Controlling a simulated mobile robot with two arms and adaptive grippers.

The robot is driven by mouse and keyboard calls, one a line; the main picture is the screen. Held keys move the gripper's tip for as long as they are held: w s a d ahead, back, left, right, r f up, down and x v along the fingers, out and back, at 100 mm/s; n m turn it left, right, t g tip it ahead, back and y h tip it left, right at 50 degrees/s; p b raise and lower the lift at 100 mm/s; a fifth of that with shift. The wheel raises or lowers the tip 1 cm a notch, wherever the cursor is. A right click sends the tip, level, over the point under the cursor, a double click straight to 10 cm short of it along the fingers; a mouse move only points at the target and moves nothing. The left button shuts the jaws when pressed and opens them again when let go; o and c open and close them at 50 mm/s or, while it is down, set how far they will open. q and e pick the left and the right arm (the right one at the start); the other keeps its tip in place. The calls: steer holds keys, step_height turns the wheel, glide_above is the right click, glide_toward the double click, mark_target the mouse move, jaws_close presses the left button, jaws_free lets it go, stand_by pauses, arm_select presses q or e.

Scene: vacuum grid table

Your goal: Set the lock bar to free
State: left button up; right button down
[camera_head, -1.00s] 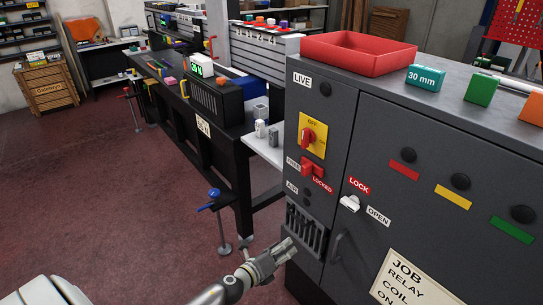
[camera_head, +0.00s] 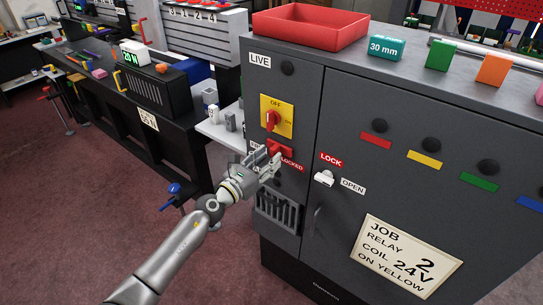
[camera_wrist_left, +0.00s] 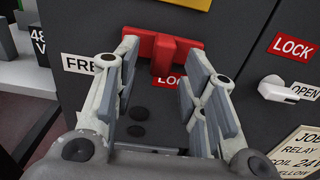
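The red lock bar (camera_wrist_left: 163,50) sits on the grey cabinet front between the FREE label (camera_wrist_left: 90,63) at its left and the red LOCKED label (camera_wrist_left: 172,82) below right, partly hidden. In the head view the lock bar (camera_head: 281,148) is below the yellow OFF/ON switch plate (camera_head: 277,115) and partly covered by my left gripper (camera_head: 268,162). In the left wrist view my left gripper (camera_wrist_left: 170,75) is open, its fingers spread towards the bar from below. I cannot tell whether they touch it. My right gripper is not in view.
A white handle (camera_head: 324,178) sits between LOCK and OPEN labels on the cabinet door. A vent grille (camera_head: 278,212) is below my gripper. A red tray (camera_head: 310,32) stands on the cabinet top. A dark workbench (camera_head: 120,105) stands at the left.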

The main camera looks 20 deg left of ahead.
arm_select(q)
steer(key=shift+x, duration=1.05)
steer(key=shift+w+d, duration=0.1)
steer(key=shift+w, duration=0.1)
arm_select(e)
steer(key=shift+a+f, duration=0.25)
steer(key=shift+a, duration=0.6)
arm_select(q)
steer(key=shift+c, duration=0.3)
jaws_close()
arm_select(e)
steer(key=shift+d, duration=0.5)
